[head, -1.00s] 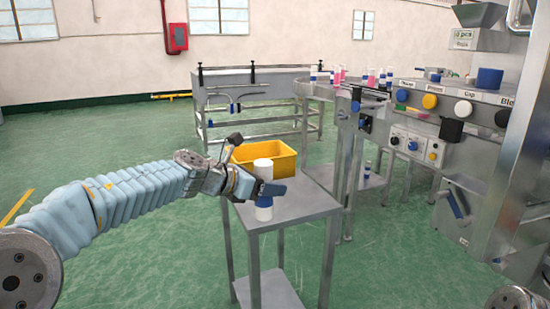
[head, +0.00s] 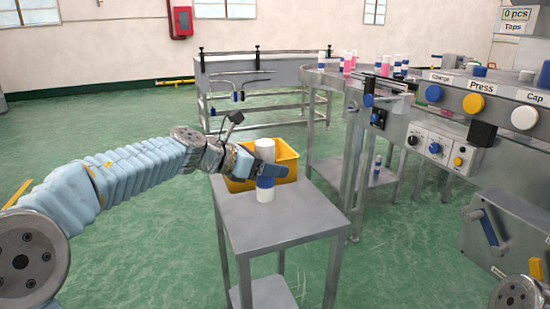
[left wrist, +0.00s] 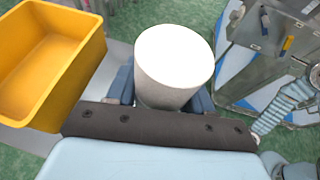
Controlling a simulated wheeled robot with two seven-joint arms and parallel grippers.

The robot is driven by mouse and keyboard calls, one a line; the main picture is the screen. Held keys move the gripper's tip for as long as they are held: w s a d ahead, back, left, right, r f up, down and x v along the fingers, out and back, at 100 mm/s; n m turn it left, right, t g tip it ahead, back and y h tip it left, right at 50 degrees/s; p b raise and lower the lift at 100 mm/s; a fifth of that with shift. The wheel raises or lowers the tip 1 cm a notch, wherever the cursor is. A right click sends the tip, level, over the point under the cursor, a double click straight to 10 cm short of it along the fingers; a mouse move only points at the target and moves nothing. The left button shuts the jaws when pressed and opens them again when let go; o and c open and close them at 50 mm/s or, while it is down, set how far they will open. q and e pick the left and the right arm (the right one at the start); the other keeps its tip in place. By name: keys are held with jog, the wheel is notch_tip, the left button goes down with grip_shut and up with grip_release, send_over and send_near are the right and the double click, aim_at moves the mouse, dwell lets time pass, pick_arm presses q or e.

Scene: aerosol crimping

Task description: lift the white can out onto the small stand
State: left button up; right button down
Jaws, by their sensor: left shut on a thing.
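The white can (head: 265,151) is upright, with a blue band low on its side and a white bottom end. My left gripper (head: 268,170) is shut around it, and its fingers hide the can's middle. The can shows over the back left part of the small metal stand's top (head: 290,222); I cannot tell whether its bottom touches the top or hangs above it. In the left wrist view the can's round white top (left wrist: 174,55) stands between the blue fingers. My right gripper is not in view.
A yellow bin (head: 284,156) is right behind the can. The stand's front and right are bare. A control panel (head: 480,98) with buttons is at the right, and a conveyor (head: 325,77) bearing several pink and white cans is behind.

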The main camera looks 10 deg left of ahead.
aim_at(270, 191)
pick_arm(q)
jog(key=shift+f, duration=0.4)
notch_tip(270, 191, down, 4)
jog(key=shift+r+b, duration=0.1)
jog(key=shift+b, duration=0.7)
jog(key=shift+f+b, duration=0.45)
jog(key=shift+f, duration=0.25)
jog(key=shift+f+b, duration=0.3)
jog(key=shift+f, duration=0.15)
jog(key=o, duration=1.2)
jog(key=shift+s+a, duration=0.1)
jog(key=v, duration=1.3)
jog(key=shift+s+a+r+b, duration=0.15)
jog(key=shift+a+r+b, duration=0.05)
jog(key=shift+a+b, duration=0.1)
